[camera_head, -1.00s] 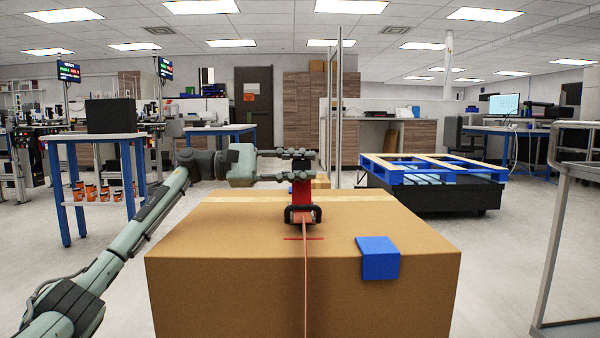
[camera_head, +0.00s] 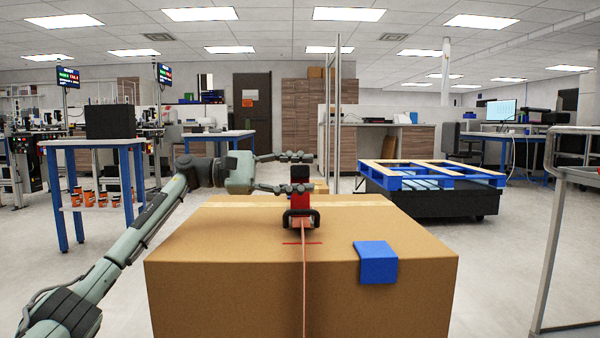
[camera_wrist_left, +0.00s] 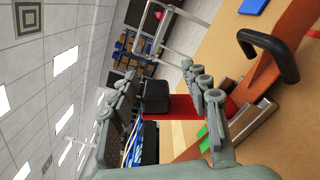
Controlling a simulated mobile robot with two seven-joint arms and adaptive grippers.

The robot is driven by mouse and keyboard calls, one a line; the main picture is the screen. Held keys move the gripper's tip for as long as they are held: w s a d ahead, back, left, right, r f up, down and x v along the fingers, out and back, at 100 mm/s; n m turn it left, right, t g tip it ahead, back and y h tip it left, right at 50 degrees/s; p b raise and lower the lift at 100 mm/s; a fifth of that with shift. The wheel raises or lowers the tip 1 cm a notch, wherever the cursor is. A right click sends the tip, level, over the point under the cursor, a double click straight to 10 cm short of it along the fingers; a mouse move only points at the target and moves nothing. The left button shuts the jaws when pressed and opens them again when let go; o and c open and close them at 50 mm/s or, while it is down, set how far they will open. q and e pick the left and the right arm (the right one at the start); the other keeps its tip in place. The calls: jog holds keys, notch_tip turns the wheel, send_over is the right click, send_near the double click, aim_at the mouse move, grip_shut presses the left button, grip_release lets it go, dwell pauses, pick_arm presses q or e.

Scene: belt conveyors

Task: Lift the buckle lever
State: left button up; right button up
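The buckle sits on top of a large cardboard box (camera_head: 220,240). Its red lever (camera_head: 302,200) stands upright with a black tip (camera_head: 300,172); a black loop handle (camera_head: 300,217) is at its near side. My left gripper (camera_head: 308,172) is open, one finger above the black tip and one lower by the red part. In the left wrist view the red lever (camera_wrist_left: 188,107) and its black end (camera_wrist_left: 155,96) lie between the spread fingers (camera_wrist_left: 168,112). Contact cannot be told. My right gripper is not in view.
A thin strap (camera_head: 304,275) runs down the box's near face. A blue piece (camera_head: 376,262) hangs over the near top edge. A blue pallet (camera_head: 420,174) lies on a dark platform at the right. A metal frame (camera_head: 550,230) stands at the far right.

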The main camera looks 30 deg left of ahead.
pick_arm(q)
jog(key=shift+r, duration=0.1)
jog(key=v, duration=1.2)
